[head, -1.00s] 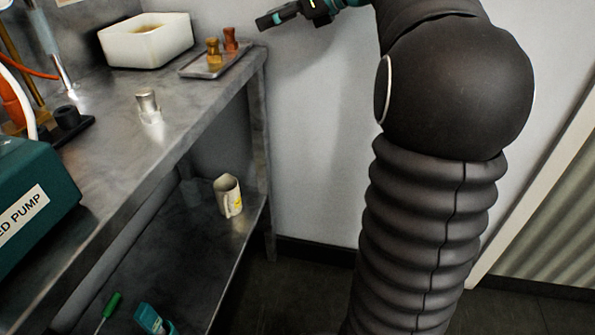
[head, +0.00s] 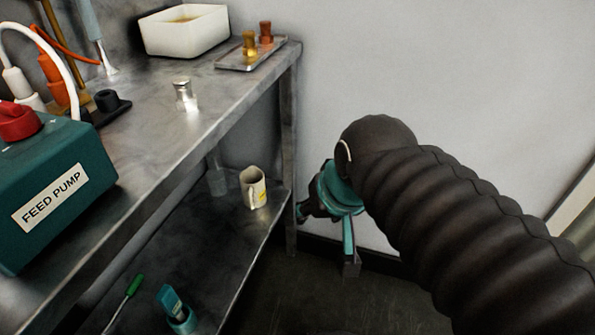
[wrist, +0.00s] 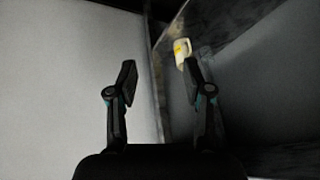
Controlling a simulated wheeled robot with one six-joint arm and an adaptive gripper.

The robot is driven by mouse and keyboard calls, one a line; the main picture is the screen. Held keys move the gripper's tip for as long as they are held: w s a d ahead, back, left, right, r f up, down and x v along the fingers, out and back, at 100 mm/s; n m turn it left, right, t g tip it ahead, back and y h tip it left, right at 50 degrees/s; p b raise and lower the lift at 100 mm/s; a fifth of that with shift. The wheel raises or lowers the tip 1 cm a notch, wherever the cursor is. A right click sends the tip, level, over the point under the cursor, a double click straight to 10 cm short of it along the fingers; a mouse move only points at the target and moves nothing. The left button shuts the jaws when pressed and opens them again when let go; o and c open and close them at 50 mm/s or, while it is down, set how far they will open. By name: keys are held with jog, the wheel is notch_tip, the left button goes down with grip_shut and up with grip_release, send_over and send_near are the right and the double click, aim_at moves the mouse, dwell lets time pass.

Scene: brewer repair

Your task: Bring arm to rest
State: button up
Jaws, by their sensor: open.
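My gripper (wrist: 160,78) is open and empty in the wrist view, its two dark fingers well apart. In the head view my arm is bent down to the right of the steel bench, and the gripper (head: 303,212) is small and partly hidden beside the shelf's right end. A white mug (head: 254,188) with a yellow mark stands on the lower shelf, a little left of the gripper. The mug also shows in the wrist view (wrist: 181,51), beyond the right finger and apart from it.
The bench (head: 150,120) carries a teal feed pump (head: 70,195), a metal cylinder (head: 184,94), a white tub (head: 185,32) and a tray (head: 236,64) with two brass-coloured fittings. A green-handled tool (head: 134,286) lies on the lower shelf. The floor right of the bench is open.

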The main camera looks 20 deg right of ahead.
jog(key=shift+s+d+f+n, duration=0.25)
jog(key=shift+s+f+n, duration=0.5)
jog(key=shift+f+n, duration=0.15)
jog(key=shift+r, duration=0.1)
dwell(0.5)
